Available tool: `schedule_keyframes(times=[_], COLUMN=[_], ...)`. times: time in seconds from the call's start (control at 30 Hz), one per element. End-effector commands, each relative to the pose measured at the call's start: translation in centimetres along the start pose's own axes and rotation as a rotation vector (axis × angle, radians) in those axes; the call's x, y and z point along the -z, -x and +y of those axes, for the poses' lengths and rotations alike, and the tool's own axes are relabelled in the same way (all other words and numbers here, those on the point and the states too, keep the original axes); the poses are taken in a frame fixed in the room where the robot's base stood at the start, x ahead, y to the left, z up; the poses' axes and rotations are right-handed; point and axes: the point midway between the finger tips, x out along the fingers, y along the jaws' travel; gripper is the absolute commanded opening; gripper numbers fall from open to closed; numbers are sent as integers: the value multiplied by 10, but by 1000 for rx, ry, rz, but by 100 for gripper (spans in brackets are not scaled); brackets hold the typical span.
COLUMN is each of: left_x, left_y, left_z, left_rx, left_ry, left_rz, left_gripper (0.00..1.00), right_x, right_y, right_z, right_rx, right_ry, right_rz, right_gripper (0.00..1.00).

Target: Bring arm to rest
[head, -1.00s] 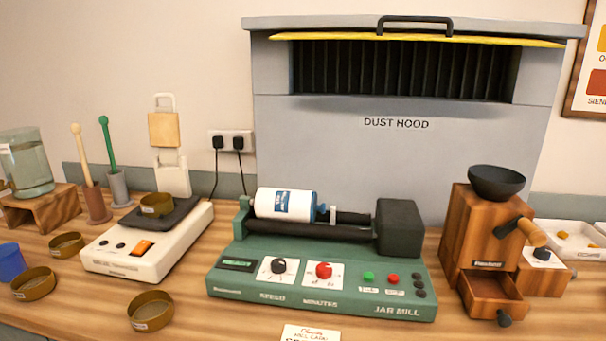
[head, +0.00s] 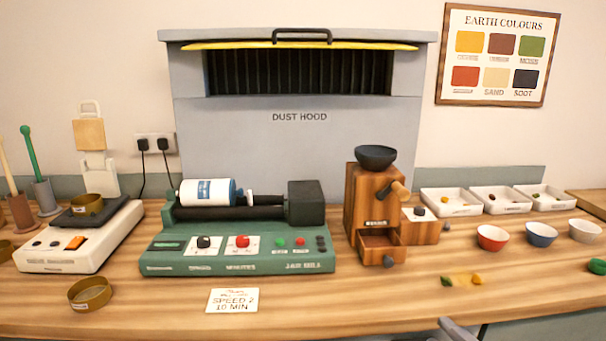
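Neither gripper's fingers show in the head view. A grey piece that looks like part of my own arm (head: 459,331) pokes in at the bottom edge, right of centre. Its fingers, if it has any there, are below the frame. The green jar mill (head: 238,258) stands mid-left on the wooden table (head: 360,297), with a white jar with a blue label (head: 207,192) lying on its rollers. The wooden grinder (head: 365,205) with a black hopper stands to its right, its small drawer pulled out.
A scale (head: 82,240) with a brown dish (head: 87,205) on its plate stands left. Another brown dish (head: 89,294) and a card (head: 232,300) lie in front. Red (head: 492,238), blue (head: 541,235) and white (head: 585,231) bowls stand right, before white trays (head: 450,202). The front centre is clear.

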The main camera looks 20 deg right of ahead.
Motion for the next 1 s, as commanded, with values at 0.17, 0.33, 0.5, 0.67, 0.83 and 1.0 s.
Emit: schedule_keyframes(times=[0.17, 0.33, 0.5, 0.67, 0.83, 1.0], left_x=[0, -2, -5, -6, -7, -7], left_y=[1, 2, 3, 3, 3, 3], left_z=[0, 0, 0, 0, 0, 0], left_rx=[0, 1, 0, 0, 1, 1], left_ry=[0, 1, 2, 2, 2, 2], left_rz=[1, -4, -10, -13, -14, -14], left_gripper=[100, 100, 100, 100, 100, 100], right_x=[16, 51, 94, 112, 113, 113], right_y=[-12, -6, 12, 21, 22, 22], right_z=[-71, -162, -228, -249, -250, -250], right_rx=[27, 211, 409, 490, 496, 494], right_ry=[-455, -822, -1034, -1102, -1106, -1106], right_rz=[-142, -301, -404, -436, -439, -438], right_gripper=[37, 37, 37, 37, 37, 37])
